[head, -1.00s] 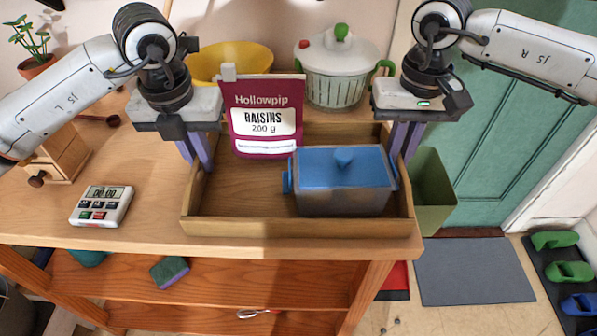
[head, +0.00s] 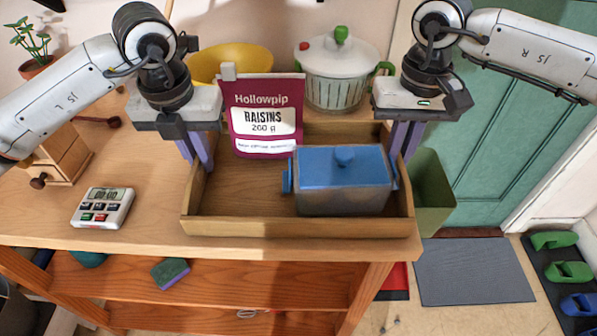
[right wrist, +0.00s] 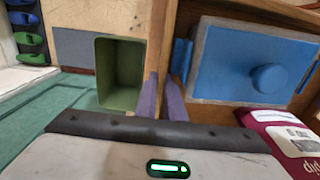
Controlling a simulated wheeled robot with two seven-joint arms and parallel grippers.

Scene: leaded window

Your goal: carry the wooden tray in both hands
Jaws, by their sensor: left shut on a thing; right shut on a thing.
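The wooden tray (head: 300,228) is on the wooden counter, near its front edge. It holds a maroon bag of raisins (head: 266,120) standing at the back and a grey box with a blue lid (head: 343,185) at the right. My left gripper (head: 203,160) is shut on the tray's left wall. My right gripper (head: 402,150) is shut on the tray's right wall. In the right wrist view, the purple fingers (right wrist: 161,100) sit on both sides of the tray's wall. I cannot tell whether the tray is clear of the counter.
A yellow bowl (head: 228,62) and a white pot with green handles (head: 341,75) stand behind the tray. A timer (head: 102,207) and a small wooden drawer box (head: 62,155) are at the left. A green bin (head: 432,195) stands right of the counter; a grey mat (head: 475,270) lies on the floor.

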